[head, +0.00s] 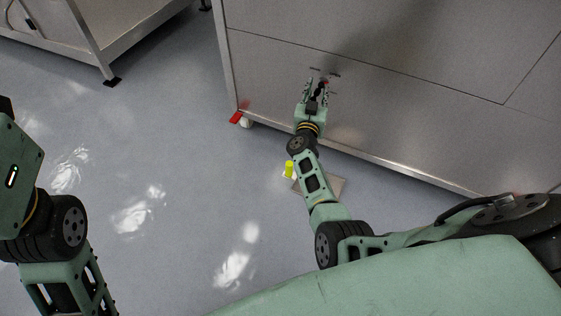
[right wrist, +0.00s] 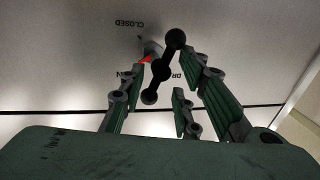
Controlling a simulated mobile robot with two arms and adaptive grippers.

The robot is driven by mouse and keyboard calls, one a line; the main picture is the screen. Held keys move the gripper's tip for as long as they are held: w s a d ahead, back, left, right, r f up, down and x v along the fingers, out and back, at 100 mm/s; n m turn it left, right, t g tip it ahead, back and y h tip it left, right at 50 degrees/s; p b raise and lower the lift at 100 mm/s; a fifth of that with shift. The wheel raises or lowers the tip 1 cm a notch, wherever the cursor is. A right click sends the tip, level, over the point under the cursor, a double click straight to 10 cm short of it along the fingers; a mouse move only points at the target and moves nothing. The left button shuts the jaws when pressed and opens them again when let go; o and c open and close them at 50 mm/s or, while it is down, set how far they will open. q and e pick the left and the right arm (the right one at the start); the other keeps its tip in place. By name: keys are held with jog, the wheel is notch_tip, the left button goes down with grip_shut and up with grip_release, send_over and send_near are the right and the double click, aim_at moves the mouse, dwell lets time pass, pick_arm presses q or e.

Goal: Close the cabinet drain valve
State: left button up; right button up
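The drain valve has a black bar handle with ball ends (right wrist: 176,40), seen close in the right wrist view on the grey cabinet front (head: 400,110). A red mark (right wrist: 145,60) shows beside its hub. A "CLOSED" label (right wrist: 130,23) reads upside down near it; other lettering is partly hidden by handle and fingers. My right gripper (head: 317,84) is at the cabinet front in the head view. In the right wrist view its fingers (right wrist: 165,75) are spread on both sides of the handle, with visible gaps. My left gripper is out of view; only left arm links show.
A yellow object (head: 289,169) and a flat plate (head: 333,185) are on the floor below my right arm. A red piece and white caster (head: 246,122) are at the cabinet's lower left corner. A metal frame (head: 100,45) stands upper left. The floor between is open.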

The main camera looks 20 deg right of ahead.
jog(key=s+a+f+n+g+y+p, duration=0.1)
jog(key=s+a+n+g+y, duration=0.1)
jog(key=s+a+n+y, duration=0.3)
jog(key=s+a+f+n+g+y+p, duration=0.1)
jog(key=s+a+n+y, duration=0.4)
jog(key=s+a, duration=0.9)
jog(key=a+f+y, duration=0.1)
jog(key=a+y, duration=0.1)
jog(key=y, duration=0.1)
jog(key=shift+a+f+g+p, duration=0.2)
jog(key=shift+g+p, duration=0.2)
